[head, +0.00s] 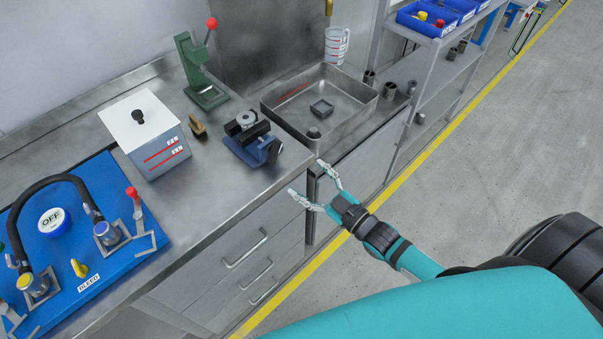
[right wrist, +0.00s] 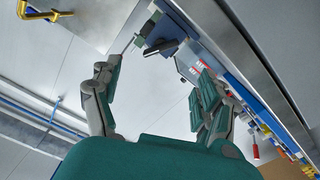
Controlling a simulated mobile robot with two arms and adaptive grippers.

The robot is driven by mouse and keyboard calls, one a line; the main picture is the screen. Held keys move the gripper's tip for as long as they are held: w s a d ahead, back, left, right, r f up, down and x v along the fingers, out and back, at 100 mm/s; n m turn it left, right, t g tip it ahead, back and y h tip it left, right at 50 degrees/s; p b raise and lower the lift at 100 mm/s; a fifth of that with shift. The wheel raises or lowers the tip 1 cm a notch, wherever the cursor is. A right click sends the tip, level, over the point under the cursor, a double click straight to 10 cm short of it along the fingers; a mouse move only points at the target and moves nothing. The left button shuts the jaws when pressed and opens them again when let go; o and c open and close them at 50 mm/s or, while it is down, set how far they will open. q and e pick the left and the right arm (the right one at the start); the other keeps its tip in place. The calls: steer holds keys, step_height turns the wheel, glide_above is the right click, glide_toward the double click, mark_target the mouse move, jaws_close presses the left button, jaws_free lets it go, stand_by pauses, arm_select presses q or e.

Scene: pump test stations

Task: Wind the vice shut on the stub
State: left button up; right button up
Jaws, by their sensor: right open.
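The vice (head: 250,147) stands on the steel bench near its front edge, with a blue base and dark jaws. A grey round metal piece, seemingly the stub (head: 246,118), sits at the jaws; I cannot tell how tightly they close on it. A dark part, likely the vice's handle (head: 274,152), is on its front right side. My right gripper (head: 306,177) is open and empty, in front of the bench edge, to the right of the vice and apart from it. In the right wrist view the fingers are spread, with the vice (right wrist: 160,46) beyond them. My left gripper is not in view.
A brown brush (head: 197,128), a white-topped box (head: 158,150) and a green press (head: 200,75) stand left and behind. The blue test board (head: 110,255) is far left.

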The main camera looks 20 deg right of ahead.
mark_target(278, 155)
steer(key=s+d+f+n+b, duration=0.1)
steer(key=s+d+n+b, duration=0.1)
steer(key=s+n+b, duration=0.3)
steer(key=w+a, duration=0.2)
steer(key=w, duration=0.3)
steer(key=w+a+n+p, duration=0.1)
steer(key=w+a, duration=0.1)
steer(key=w, duration=0.4)
steer(key=w+a+n, duration=0.1)
steer(key=w+a, duration=0.1)
steer(key=w, duration=0.3)
steer(key=shift+w+r+p, duration=0.35)
steer(key=shift+p, duration=0.05)
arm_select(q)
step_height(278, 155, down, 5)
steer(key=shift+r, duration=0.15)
arm_select(e)
steer(key=c, duration=0.9)
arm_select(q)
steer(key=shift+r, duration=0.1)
